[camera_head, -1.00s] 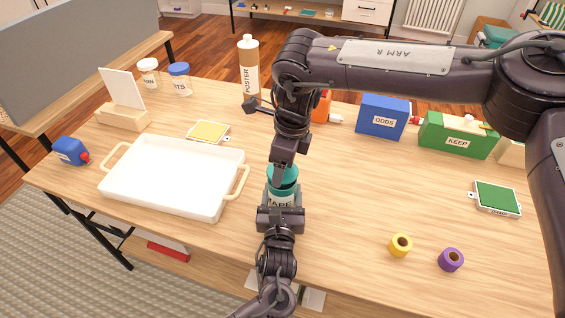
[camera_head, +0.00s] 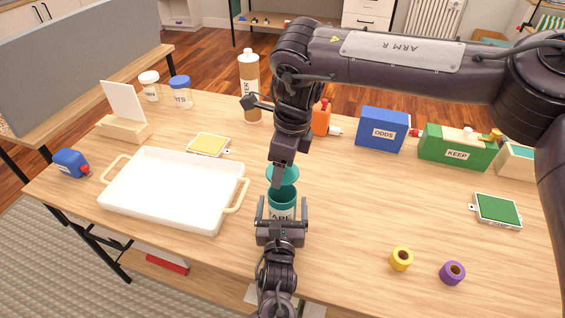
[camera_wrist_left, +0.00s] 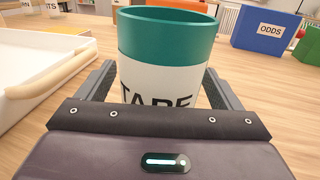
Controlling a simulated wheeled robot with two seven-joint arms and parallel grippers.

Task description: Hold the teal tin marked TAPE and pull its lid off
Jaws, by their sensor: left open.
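The teal tin (camera_head: 281,208) stands on the desk, with a white label that reads TAPE in the left wrist view (camera_wrist_left: 165,85). Its top is open, with the inside visible there. My left gripper (camera_head: 282,204) is open, with one finger on each side of the tin and small gaps beside it. The teal lid (camera_head: 289,175) is off the tin, just above and behind its rim in the head view. My right gripper (camera_head: 279,175) reaches down to the lid and appears shut on its edge; its fingers partly hide the lid.
A white tray (camera_head: 133,209) with wooden handles lies left of the tin. Yellow (camera_head: 401,259) and purple (camera_head: 452,273) tape rolls lie at front right. The blue ODDS box (camera_head: 382,131) and green KEEP box (camera_head: 456,153) stand behind right.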

